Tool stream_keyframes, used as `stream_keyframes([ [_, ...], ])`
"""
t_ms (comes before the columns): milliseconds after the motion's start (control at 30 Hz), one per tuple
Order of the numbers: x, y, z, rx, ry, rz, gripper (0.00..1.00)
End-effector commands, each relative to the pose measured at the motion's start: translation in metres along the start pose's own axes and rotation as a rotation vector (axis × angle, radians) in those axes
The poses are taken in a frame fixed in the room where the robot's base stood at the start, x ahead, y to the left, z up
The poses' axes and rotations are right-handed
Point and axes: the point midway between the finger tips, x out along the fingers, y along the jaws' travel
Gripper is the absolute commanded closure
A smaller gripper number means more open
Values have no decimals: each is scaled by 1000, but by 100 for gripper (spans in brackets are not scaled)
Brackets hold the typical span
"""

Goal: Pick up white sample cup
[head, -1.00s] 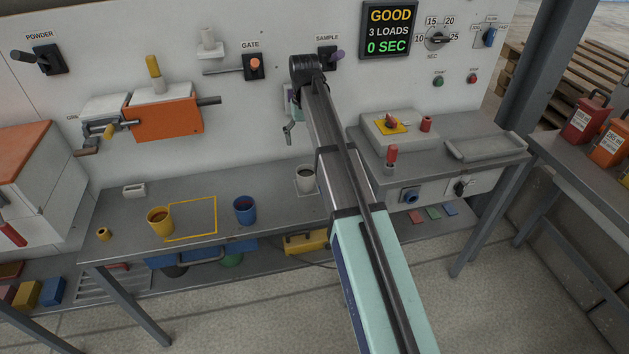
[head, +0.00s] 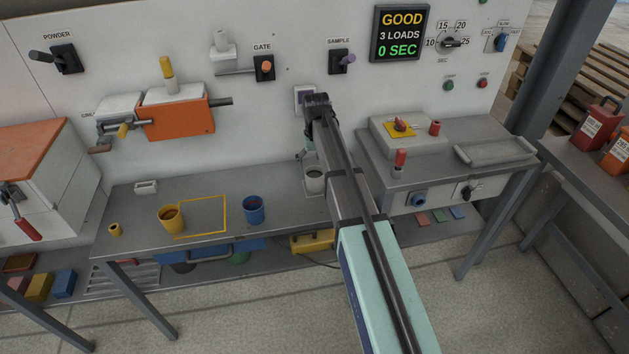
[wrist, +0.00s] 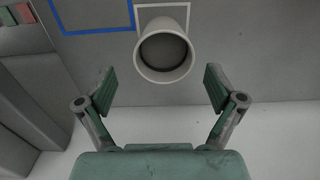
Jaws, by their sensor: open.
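The white sample cup (head: 314,181) stands upright at the right end of the bench in the head view, partly beside my arm. In the wrist view the cup (wrist: 165,53) shows its open mouth, with dark grey inside, and sits within a white square outline. My gripper (wrist: 160,90) is open, with its green fingers spread wide. The cup lies ahead of the fingertips, roughly midway between them, and nothing is held. In the head view the gripper is mostly hidden behind my arm, near the wall above the cup.
A yellow cup (head: 171,219) and a blue cup (head: 253,210) stand further left on the bench, with a yellow outline (head: 203,234) between them. The SAMPLE lever (head: 341,61) is on the wall above. A control box (head: 391,137) stands on the side bench to the right.

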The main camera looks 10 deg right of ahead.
Motion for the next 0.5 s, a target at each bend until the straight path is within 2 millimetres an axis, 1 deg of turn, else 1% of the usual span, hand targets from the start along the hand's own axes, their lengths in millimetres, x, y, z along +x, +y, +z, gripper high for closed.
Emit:
stream_keyframes([
  [167,9,-2,2,0,-1,0,7],
  [500,48,-5,4,0,-1,0,7],
])
